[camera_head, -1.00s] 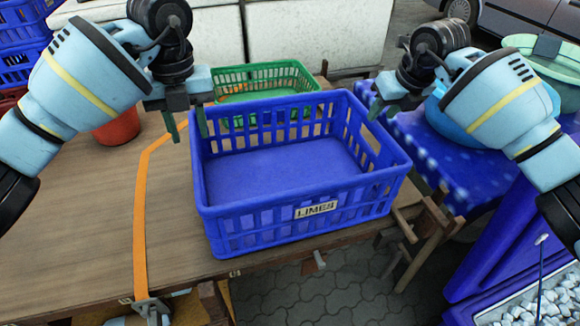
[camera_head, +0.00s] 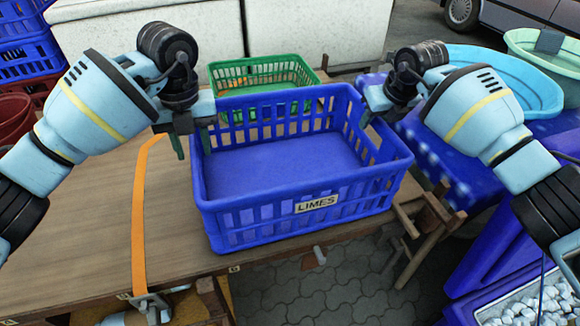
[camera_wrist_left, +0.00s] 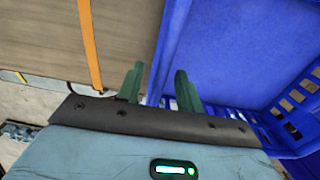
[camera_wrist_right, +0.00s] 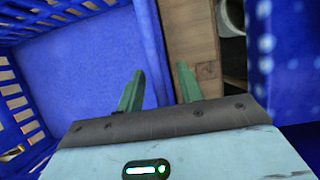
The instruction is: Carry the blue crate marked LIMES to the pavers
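The blue crate (camera_head: 290,222) with a white LIMES label (camera_head: 316,204) stands upright and empty on the wooden table, its front overhanging the edge. My left gripper (camera_head: 192,144) is at the crate's left wall. In the left wrist view its open fingers (camera_wrist_left: 160,88) are on either side of that wall (camera_wrist_left: 166,50). My right gripper (camera_head: 370,114) is at the right wall. In the right wrist view its open fingers (camera_wrist_right: 158,88) are on either side of that wall (camera_wrist_right: 148,35). The grey pavers (camera_head: 330,290) show on the ground below the table front.
A green crate (camera_head: 262,75) stands behind the blue one. An orange strap (camera_head: 140,215) crosses the wooden table (camera_head: 85,215). A sawhorse-like wooden stand (camera_head: 425,225), a blue spotted cloth (camera_head: 435,165) and a bin of pale stones (camera_head: 520,305) are at right.

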